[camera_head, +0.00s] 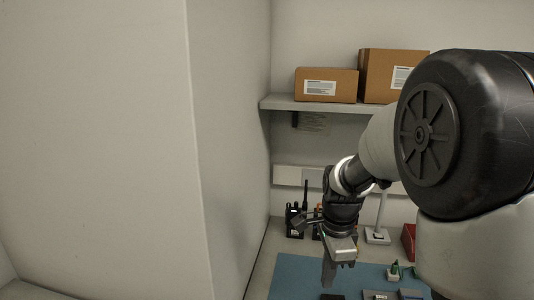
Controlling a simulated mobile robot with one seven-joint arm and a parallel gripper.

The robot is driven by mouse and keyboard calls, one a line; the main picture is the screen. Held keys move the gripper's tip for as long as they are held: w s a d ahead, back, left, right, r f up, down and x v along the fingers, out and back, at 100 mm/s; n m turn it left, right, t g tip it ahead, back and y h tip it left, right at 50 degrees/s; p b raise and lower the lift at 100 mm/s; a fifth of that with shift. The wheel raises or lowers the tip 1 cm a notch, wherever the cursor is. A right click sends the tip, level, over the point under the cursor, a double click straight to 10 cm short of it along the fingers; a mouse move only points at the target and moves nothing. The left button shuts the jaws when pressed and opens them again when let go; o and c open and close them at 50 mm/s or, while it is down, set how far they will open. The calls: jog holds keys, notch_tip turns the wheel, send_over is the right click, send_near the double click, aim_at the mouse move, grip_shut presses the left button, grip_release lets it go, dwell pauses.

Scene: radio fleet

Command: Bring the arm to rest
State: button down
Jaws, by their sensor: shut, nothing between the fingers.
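My gripper (328,275) hangs at the end of my arm, pointing down above the blue mat (290,270) on the counter. Its fingers are together and I see nothing held between them. My arm's large dark joint and pale link fill the right side of the head view and hide part of the counter and shelf behind.
A black radio (294,222) stands at the back of the counter, left of my wrist. A white stand (377,236) and a red object (409,241) are to the right. Small items lie on the mat. A shelf (280,103) holds two cardboard boxes (340,75). A wall corner (200,150) juts out at left.

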jog(key=s+r+n+t+p, duration=0.2)
jog(key=s+r+n+p, duration=0.2)
jog(key=s+r+n, duration=0.4)
jog(key=s+r+n+t+p, duration=0.2)
jog(key=s+r+n+p, duration=0.3)
jog(key=s+r+n, duration=0.4)
notch_tip(320, 180, up, 7)
jog(key=shift+s+f+t, duration=0.1)
jog(key=shift+s+t, duration=0.3)
jog(key=shift+s, duration=0.5)
